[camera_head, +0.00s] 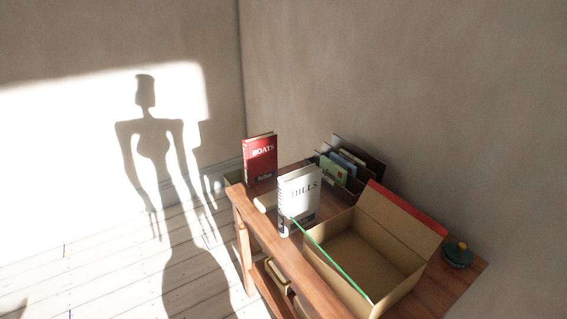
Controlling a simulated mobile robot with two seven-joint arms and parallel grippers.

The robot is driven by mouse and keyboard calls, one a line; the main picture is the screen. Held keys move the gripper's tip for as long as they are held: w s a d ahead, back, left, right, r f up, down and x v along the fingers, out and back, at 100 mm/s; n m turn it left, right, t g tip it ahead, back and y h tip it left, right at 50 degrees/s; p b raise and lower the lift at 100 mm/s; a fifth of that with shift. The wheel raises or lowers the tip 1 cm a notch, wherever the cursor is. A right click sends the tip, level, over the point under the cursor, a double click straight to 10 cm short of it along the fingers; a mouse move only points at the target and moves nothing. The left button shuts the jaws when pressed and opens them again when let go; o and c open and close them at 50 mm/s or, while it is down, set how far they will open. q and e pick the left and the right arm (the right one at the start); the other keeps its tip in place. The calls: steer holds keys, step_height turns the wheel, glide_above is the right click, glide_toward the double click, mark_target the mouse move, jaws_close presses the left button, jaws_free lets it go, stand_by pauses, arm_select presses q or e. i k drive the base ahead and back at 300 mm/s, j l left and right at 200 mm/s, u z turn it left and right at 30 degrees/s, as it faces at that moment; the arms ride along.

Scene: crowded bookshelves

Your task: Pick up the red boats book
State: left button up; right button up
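The red boats book (260,160) stands upright at the far left end of the wooden table (285,262), its cover with the word BOATS facing me. Its lower part is close to a small pale object on the table top. A white hills book (299,200) stands upright nearer to me and to the right of the red one, apart from it in the picture. Neither of my grippers shows in the head view; only my shadow falls on the wall and floor.
An open cardboard box (385,235) with a red-edged lid and a green strip along its near rim fills the table's middle. Behind the books, a dark holder (350,181) contains several books. A green round object (457,254) sits at the right. The floor at left is clear.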

mark_target(260, 151)
steer(key=j+z, duration=0.1)
steer(key=z, duration=0.3)
steer(key=i+j+z, duration=0.1)
steer(key=z, duration=0.35)
steer(key=j+z, duration=0.15)
steer(key=z, duration=0.25)
steer(key=j+z, duration=0.15)
steer(key=z, duration=0.25)
steer(key=j+z, duration=0.25)
steer(key=j, duration=0.2)
steer(key=k+j+z, duration=0.2)
steer(key=j, duration=0.2)
steer(key=j+z, duration=0.25)
steer(key=j, duration=0.2)
steer(key=k+j+z, duration=0.2)
steer(key=j, duration=0.15)
steer(key=k+j+z, duration=0.25)
steer(key=j, duration=0.15)
steer(key=i, duration=0.1)
